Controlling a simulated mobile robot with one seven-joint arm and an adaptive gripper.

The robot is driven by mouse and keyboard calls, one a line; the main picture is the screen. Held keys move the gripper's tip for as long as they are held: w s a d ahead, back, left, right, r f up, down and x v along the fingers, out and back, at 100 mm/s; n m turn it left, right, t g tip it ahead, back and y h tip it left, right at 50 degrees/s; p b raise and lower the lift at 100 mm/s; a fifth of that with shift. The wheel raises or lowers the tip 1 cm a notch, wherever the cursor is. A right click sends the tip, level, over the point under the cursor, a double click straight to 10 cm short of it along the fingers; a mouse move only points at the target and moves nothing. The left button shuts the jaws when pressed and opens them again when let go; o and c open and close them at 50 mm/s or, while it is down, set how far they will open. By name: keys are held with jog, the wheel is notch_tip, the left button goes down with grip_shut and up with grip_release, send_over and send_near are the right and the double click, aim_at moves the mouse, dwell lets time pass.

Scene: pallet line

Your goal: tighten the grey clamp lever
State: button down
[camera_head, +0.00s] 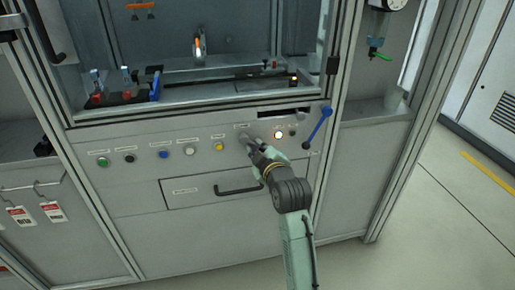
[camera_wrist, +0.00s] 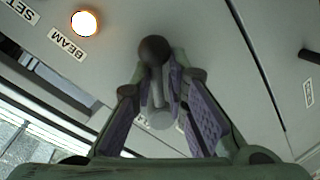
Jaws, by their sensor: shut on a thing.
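The grey clamp lever (camera_wrist: 157,92) shows in the wrist view as a short grey rod with a dark ball knob (camera_wrist: 153,49) and a round pale base. My gripper (camera_wrist: 160,72) has one finger on each side of it and is shut on it, with the tips close to the knob. In the head view my gripper (camera_head: 250,141) is at the panel, between the yellow button and the lit white lamp. There it hides most of the lever, and I cannot tell the lever's angle.
A blue lever (camera_head: 318,128) is on the panel to the right of my gripper. The lit lamp (camera_head: 278,134) is close by, labelled BEAM in the wrist view. A yellow button (camera_head: 219,146) is to the left. A drawer with a black handle (camera_head: 238,189) is below.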

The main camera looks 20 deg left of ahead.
aim_at(241, 149)
jog(key=shift+d+f+m, duration=0.1)
jog(key=shift+f+m, duration=0.5)
jog(key=shift+f, duration=0.05)
jog(key=shift+s+a+f+m+y+b, duration=0.1)
jog(key=shift+s+a+f+m+y, duration=0.2)
jog(key=shift+m, duration=0.65)
jog(key=shift+s+a+f+m+y+b, duration=0.2)
jog(key=shift+a+m, duration=0.25)
jog(key=shift+m, duration=0.55)
jog(key=shift+s+a+f+m+y+b, duration=0.1)
jog(key=shift+s+a+f+m+y, duration=0.2)
jog(key=shift+m, duration=0.65)
jog(key=shift+a+r+m, duration=0.1)
jog(key=shift+a+m, duration=0.1)
jog(key=shift+m, duration=0.1)
jog(key=shift+s+a+m+y, duration=0.25)
jog(key=shift+a+m+y, duration=0.15)
jog(key=shift+m, duration=0.1)
jog(key=c, duration=1.7)
grip_release()
jog(key=shift+d, duration=0.1)
jog(key=o, duration=0.3)
jog(key=shift+r, duration=0.2)
jog(key=shift+o, duration=0.2)
